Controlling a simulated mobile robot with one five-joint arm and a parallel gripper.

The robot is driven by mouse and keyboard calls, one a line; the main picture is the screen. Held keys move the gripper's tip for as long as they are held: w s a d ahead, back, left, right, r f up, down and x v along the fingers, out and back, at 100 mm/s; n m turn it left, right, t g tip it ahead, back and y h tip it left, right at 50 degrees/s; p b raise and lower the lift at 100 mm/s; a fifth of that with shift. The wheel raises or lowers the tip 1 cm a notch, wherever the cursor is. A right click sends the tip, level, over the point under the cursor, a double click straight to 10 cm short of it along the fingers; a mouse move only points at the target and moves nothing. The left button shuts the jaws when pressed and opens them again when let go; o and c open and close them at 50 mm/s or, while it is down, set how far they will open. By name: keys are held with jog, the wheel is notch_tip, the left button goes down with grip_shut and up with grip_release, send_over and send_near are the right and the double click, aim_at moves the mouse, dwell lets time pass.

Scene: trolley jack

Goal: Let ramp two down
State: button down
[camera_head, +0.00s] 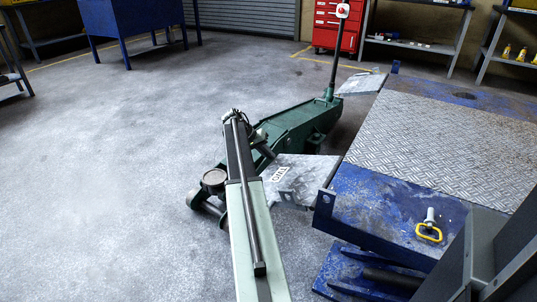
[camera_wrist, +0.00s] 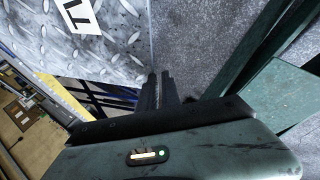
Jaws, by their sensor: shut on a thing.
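Ramp two (camera_head: 298,170) is a grey tread-plate flap with a white label, at the near left edge of the blue lift platform. It juts out to the left. I cannot tell whether its outer edge touches the floor. It fills the upper left of the wrist view (camera_wrist: 108,48), with part of the label showing. My gripper (camera_wrist: 156,88) is shut at the plate's edge, its two dark fingers close together. In the head view my arm covers part of the scene, and the gripper (camera_head: 265,150) is small and dark by the plate's outer edge.
A green trolley jack (camera_head: 290,122) stands just beyond the ramp, its handle upright at the back. A second ramp (camera_head: 362,83) juts from the platform's far end. A yellow-handled pin (camera_head: 429,230) sits on the blue platform (camera_head: 375,205). The floor at left is clear.

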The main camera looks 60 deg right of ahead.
jog(key=w+a+r+p, duration=0.4)
jog(key=w+r+p, duration=0.1)
jog(key=w, duration=0.5)
jog(key=shift+a+r+p, duration=0.15)
jog(key=shift+p, duration=0.55)
jog(key=shift+w, duration=0.1)
jog(key=w+a+r+n+t+p, duration=0.15)
jog(key=w+a, duration=0.25)
jog(key=a, duration=0.6)
jog(key=w+a+f+n+p, duration=0.15)
jog(key=w+a, duration=0.25)
jog(key=a, duration=0.6)
jog(key=w+a+r+n+t, duration=0.15)
jog(key=w+a, duration=0.25)
jog(key=a, duration=0.6)
jog(key=s+a+n+t+y+p, duration=0.1)
jog(key=s+a+n, duration=0.1)
jog(key=a, duration=0.8)
jog(key=s+a+n, duration=0.2)
jog(key=a, duration=0.7)
jog(key=s+a+f+n+t+y, duration=0.15)
jog(key=s+a+n+y, duration=0.25)
jog(key=s+a, duration=0.85)
notch_tip(320, 180, up, 38)
jog(key=w+a+n+p, duration=0.1)
jog(key=w+a+p, duration=0.1)
jog(key=p, duration=3.6)
jog(key=shift+w+p, duration=0.4)
jog(key=shift+w, duration=0.05)
